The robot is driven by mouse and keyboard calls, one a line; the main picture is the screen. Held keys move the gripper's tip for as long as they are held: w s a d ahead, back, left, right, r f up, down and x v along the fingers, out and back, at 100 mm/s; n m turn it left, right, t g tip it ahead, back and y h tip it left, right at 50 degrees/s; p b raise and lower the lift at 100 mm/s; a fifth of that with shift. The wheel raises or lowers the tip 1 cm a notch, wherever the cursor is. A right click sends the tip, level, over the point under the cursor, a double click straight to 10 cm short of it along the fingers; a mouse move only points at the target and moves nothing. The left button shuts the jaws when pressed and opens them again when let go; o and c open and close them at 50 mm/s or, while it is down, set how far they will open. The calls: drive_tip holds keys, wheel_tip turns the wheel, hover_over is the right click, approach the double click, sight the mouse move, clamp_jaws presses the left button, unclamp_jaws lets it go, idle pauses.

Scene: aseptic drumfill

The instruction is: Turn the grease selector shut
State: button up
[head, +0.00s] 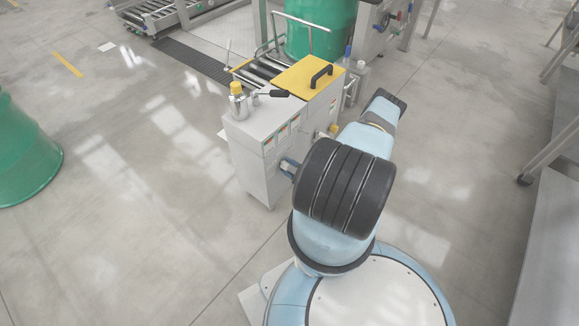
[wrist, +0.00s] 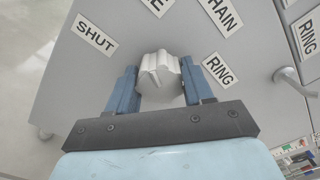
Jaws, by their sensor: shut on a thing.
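The grease selector is a pale, lobed knob (wrist: 159,66) on the grey panel (wrist: 135,30) of a cabinet. My gripper (wrist: 160,84) has its two blue fingers on either side of the knob and is shut on it. Around the knob are labels: SHUT (wrist: 95,35) at the upper left, CHAIN (wrist: 220,14) at the upper right, RING (wrist: 220,69) at the right, and one cut off at the top. I cannot tell surely which label the knob points to. In the head view, my gripper (head: 289,168) is at the cabinet's side; the knob is hidden there.
The cabinet (head: 247,165) has a yellow lid (head: 297,75) with a black handle, a yellow-capped container (head: 237,98) and a black-gripped lever (head: 273,93) on top. A green drum (head: 25,150) stands at the left. The floor between is clear. A pipe-like handle (wrist: 290,78) juts out right of the knob.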

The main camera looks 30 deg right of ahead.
drive_tip(key=n, duration=0.4)
drive_tip(key=shift+a+n, duration=0.1)
drive_tip(key=shift+n, duration=0.3)
drive_tip(key=shift+a, duration=0.15)
drive_tip(key=o, duration=1)
drive_tip(key=shift+s+d, duration=0.2)
drive_tip(key=shift+s, duration=0.05)
drive_tip(key=v, duration=1.3)
drive_tip(key=shift+s, duration=0.15)
